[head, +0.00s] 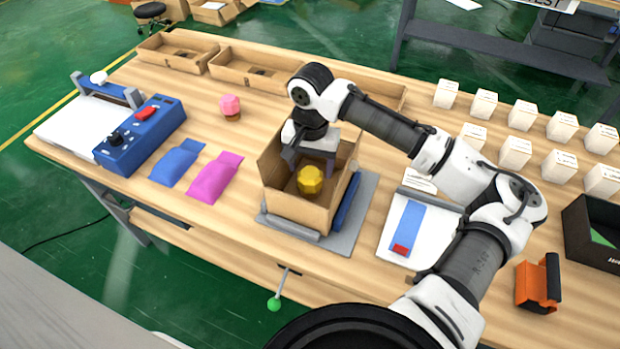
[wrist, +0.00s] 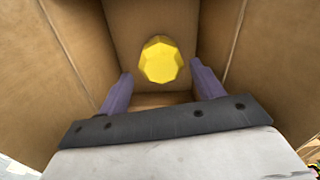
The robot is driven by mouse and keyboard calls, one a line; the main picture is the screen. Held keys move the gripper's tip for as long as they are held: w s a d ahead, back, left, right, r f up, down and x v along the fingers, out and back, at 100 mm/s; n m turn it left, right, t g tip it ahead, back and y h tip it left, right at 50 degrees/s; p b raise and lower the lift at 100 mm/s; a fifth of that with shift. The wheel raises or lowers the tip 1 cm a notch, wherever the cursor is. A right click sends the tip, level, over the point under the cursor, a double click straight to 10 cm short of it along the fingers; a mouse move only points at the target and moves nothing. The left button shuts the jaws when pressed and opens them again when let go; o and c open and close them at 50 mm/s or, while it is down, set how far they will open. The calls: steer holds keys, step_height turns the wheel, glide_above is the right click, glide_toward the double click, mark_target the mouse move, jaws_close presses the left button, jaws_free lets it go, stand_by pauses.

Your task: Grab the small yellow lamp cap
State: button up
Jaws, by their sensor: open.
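The small yellow lamp cap (head: 310,180) is a faceted yellow piece inside an open cardboard box (head: 296,209) at the middle of the table. In the wrist view the yellow cap (wrist: 160,60) lies ahead of the fingertips, centred between them. My gripper (head: 304,168) reaches down into the box from above. Its two purple-grey fingers (wrist: 160,82) are spread apart with nothing between them. Whether a finger touches the cap or the box walls I cannot tell.
The box stands on a grey stand (head: 355,215), its walls close around my gripper. A pink-topped item (head: 230,106), blue pouch (head: 178,162) and pink pouch (head: 214,177) lie left. Several white boxes (head: 484,104) stand right. A blue sealing machine (head: 140,138) is at far left.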

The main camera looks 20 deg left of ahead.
mark_target(310, 172)
steer(key=shift+f+p, duration=0.6)
steer(key=shift+f, duration=1.55)
steer(key=c, duration=0.8)
steer(key=shift+a, duration=0.1)
steer(key=shift+r, duration=0.15)
